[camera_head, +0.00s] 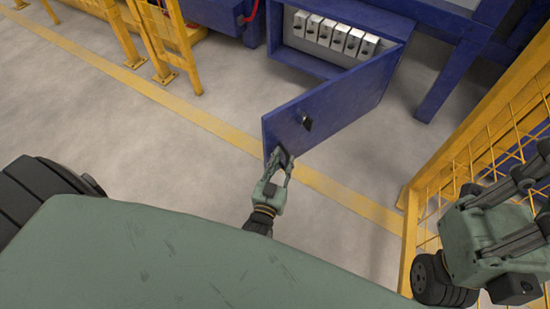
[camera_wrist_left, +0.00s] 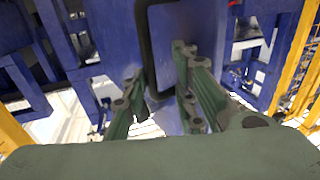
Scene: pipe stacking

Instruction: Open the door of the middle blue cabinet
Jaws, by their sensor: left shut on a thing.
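The blue cabinet (camera_head: 300,62) stands at the top of the head view. Its blue door (camera_head: 345,98) is swung well out from the opening, hinged at the right, with a dark handle (camera_head: 307,121) near its free edge. My left gripper (camera_head: 280,160) is at the lower free corner of the door, below the handle, shut on the door edge. In the left wrist view the fingers (camera_wrist_left: 165,100) stand on both sides of the blue door panel (camera_wrist_left: 178,40). The exact contact is partly hidden. My right arm shows at the right; its fingertips cannot be made out clearly.
White switch units (camera_head: 335,36) sit in a row inside the cabinet. A yellow mesh fence (camera_head: 480,150) stands at the right, close to my right arm. Yellow posts (camera_head: 165,40) stand at upper left. The grey floor (camera_head: 190,135) left of the door is clear.

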